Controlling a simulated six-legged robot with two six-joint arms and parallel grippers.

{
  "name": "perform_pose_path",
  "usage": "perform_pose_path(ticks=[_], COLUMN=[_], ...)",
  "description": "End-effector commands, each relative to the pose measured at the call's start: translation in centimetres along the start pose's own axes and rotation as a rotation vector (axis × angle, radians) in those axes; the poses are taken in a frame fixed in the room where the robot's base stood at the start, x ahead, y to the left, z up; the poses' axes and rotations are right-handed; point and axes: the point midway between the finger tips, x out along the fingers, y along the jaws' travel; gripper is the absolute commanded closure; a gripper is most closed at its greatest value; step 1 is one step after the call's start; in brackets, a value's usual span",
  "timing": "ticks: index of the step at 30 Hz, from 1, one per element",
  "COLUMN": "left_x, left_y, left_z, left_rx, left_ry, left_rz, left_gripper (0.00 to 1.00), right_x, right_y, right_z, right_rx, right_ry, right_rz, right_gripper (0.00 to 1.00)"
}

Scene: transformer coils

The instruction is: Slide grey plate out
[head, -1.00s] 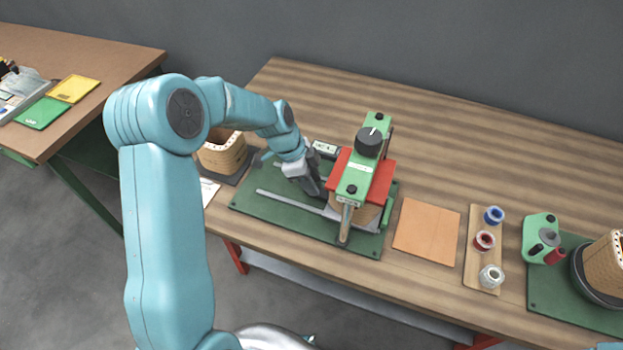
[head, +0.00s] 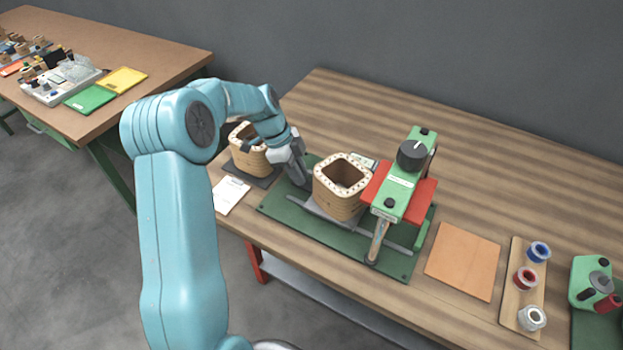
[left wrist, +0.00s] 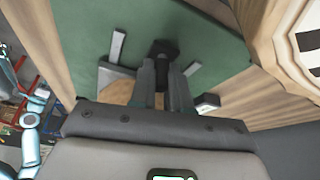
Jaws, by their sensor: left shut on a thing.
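The grey plate (head: 318,211) lies on the rails of the green base (head: 280,207), with a tan wound coil (head: 340,201) standing upright on it. Plate and coil are to the left of the green press (head: 402,185) with its red plate. My left gripper (head: 300,178) is low at the left side of the coil, shut at the plate's left end. In the left wrist view my left gripper's fingers (left wrist: 166,80) are closed together at a dark handle-like part (left wrist: 163,48); the exact grip is partly hidden. My right gripper is not in view.
Another wound coil (head: 247,160) stands close behind my left wrist, with a white paper (head: 230,194) in front of it. An orange sheet (head: 463,260) and a wooden strip with several spools (head: 518,300) lie right of the press. The table's back is clear.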

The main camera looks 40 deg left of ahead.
Motion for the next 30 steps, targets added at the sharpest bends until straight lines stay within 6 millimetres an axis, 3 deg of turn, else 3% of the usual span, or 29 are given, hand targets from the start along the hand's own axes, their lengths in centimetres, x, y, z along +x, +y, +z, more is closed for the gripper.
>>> perform_pose_path(ticks=[7, 8, 9, 10, 20, 23, 30], left_x=[-0.2, -0.2, -0.2, -0.2, -0.4, -1.6, -7.7], left_y=[-0.1, -0.1, -0.1, -0.1, -0.1, -0.1, -0.1], left_z=[-0.1, -0.1, -0.1, -0.1, -0.1, -0.1, -0.1], left_rx=[0.001, 0.001, 0.001, 0.001, 0.001, 0.001, 0.001], left_ry=[0.0, 0.0, 0.0, 0.0, 0.0, 0.0, -0.001], left_rz=[-0.003, -0.003, -0.003, -0.003, -0.002, -0.005, -0.007], left_gripper=[1.0, 0.74, 0.61, 0.58, 0.58, 0.58, 0.58], right_x=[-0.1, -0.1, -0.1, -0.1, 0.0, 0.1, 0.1], right_y=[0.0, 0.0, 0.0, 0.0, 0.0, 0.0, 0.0], right_z=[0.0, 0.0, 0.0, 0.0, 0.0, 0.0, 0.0], right_rx=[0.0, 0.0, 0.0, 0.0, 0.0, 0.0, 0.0], right_ry=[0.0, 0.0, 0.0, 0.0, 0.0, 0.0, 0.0], right_rz=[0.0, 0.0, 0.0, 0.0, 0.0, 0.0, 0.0], right_gripper=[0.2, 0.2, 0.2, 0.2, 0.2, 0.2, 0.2])
